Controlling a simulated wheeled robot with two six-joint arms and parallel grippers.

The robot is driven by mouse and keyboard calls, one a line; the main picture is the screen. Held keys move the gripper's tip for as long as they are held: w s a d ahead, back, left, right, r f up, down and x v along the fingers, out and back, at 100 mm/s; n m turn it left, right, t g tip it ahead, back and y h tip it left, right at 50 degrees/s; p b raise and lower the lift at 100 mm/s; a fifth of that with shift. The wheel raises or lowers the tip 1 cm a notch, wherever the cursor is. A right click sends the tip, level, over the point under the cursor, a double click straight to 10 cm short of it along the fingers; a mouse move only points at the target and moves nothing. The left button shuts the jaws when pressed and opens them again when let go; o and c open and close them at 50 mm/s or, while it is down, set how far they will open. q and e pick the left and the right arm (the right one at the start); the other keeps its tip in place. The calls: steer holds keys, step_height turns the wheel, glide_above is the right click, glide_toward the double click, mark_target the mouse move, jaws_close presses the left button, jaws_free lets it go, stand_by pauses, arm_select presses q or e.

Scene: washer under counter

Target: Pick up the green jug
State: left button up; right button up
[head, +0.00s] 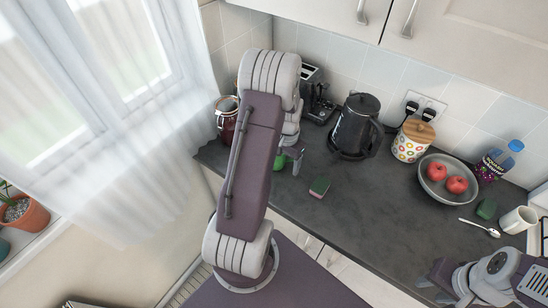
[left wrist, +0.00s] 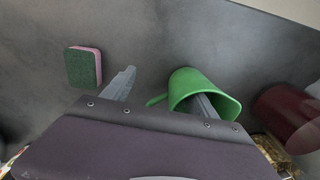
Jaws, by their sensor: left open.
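The green jug (left wrist: 187,80) shows in the left wrist view with its open mouth toward me and its handle (left wrist: 157,99) pointing left. In the head view only a bit of the green jug (head: 280,161) shows on the counter, mostly hidden behind my left arm. My left gripper (head: 291,160) is open at the jug. In the left wrist view, one finger of the left gripper (left wrist: 162,92) overlaps the jug's mouth and the other is left of the handle. I cannot tell whether either finger touches it. My right gripper (head: 432,285) is at the lower right, away from the jug.
A green and pink sponge (head: 319,187) lies right of the left gripper. A dark kettle (head: 355,127), a spotted canister (head: 412,140) and a bowl (head: 440,195) with two red fruits stand farther right. A red jar (head: 227,118) stands left behind my arm. The front middle counter is clear.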

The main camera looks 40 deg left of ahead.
arm_select(q)
step_height(320, 180, down, 3)
steer(key=shift+a+r, duration=0.15)
steer(key=shift+r, duration=0.05)
steer(key=shift+c, duration=1)
steer(key=shift+r, duration=0.1)
jaws_close()
steer(key=shift+s, duration=0.15)
